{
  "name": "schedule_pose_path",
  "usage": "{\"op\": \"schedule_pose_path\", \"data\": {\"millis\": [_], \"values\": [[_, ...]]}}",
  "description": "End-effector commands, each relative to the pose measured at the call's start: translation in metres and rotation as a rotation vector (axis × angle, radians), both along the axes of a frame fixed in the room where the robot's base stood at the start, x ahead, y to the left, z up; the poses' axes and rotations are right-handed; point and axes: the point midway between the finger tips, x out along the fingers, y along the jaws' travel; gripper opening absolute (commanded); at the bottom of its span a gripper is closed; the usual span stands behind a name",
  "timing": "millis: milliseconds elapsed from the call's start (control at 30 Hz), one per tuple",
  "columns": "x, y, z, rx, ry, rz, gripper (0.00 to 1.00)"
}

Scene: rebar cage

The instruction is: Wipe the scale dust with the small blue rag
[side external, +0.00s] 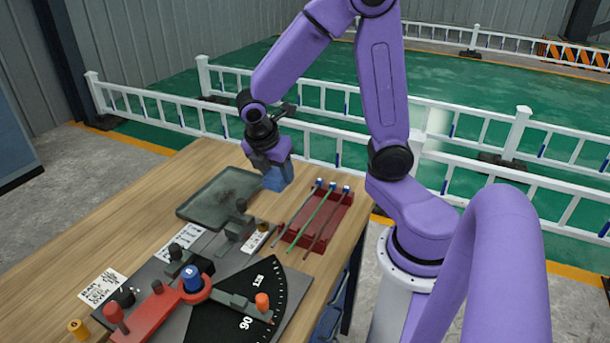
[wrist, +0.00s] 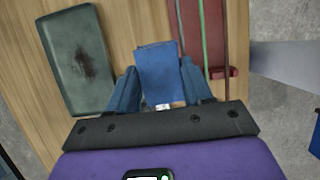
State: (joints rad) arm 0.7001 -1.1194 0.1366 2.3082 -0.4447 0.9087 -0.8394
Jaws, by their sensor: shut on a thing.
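The small blue rag (wrist: 158,66) is between the fingers of my gripper (wrist: 161,88), which is shut on it. In the side external view my gripper (side external: 270,162) points down at the table's far edge, and the rag (side external: 275,180) shows below it. I cannot tell whether the rag touches the table. The scale dust (wrist: 84,64) is a dark smear on a grey-green tray (wrist: 52,35), left of the rag in the wrist view. In the side external view the dust (side external: 228,194) lies on the tray (side external: 190,212), left of and nearer than my gripper.
A red rack (side external: 335,222) with several thin rods stands right of the tray. A bending plate (side external: 160,275) with a red lever (side external: 150,317), pegs and a black dial (side external: 252,310) fills the near side. Bare wood (side external: 150,205) lies left of the tray. White railings stand behind the table.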

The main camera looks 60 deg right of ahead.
Motion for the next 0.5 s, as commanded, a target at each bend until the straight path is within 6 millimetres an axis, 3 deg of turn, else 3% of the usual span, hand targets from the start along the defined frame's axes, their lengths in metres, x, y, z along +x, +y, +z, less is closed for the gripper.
{"op": "schedule_pose_path", "data": {"millis": [33,300,500], "values": [[0.02,0.0,-0.002,0.001,0.001,-0.005,0.26],[0.112,-0.02,-0.017,0.001,0.001,-0.005,0.26],[0.165,-0.048,-0.034,-0.005,0.0,-0.004,0.26]]}}
